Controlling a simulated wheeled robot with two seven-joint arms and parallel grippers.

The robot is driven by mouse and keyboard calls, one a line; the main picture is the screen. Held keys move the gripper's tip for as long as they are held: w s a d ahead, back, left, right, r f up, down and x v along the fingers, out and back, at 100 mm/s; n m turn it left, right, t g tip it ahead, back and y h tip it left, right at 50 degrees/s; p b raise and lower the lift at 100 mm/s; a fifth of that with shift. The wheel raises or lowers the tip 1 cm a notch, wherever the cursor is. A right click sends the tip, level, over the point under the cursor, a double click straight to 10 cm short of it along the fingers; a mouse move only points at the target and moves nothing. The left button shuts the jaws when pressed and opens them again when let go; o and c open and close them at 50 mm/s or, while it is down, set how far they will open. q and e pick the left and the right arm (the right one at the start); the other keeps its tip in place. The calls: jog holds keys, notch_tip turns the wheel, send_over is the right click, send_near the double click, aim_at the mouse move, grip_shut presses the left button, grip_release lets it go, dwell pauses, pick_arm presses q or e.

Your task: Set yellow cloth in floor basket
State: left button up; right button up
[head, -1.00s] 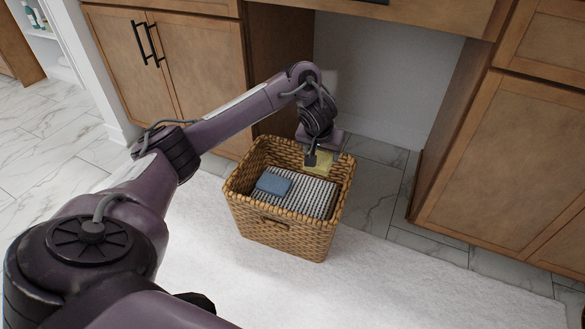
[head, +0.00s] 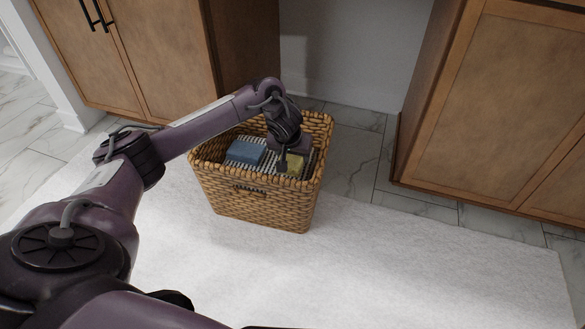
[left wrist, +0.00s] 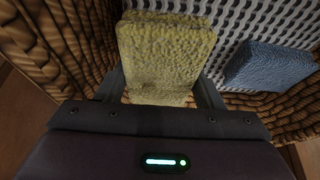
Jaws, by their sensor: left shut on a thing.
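The yellow cloth (head: 294,164) is a small folded block, and my left gripper (head: 284,166) is shut on it. In the head view, the cloth and the fingertips are down inside the wicker floor basket (head: 262,205). The left wrist view shows the yellow cloth (left wrist: 163,55) between the two fingers of my left gripper (left wrist: 163,92). A grey-and-white patterned cloth lies in the basket beneath. I cannot tell whether the yellow cloth touches it. My right gripper is not in view.
A blue folded cloth (head: 246,151) lies on the patterned cloth (left wrist: 225,45) in the basket. The basket stands on a white rug (head: 400,255). Wooden cabinets (head: 490,100) stand behind on both sides, with an open recess between them.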

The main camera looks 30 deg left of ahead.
aim_at(293, 163)
pick_arm(q)
notch_tip(293, 163, down, 4)
jog(key=shift+b, duration=1.2)
jog(key=shift+r, duration=0.15)
jog(key=o, duration=0.9)
jog(key=shift+o, duration=0.2)
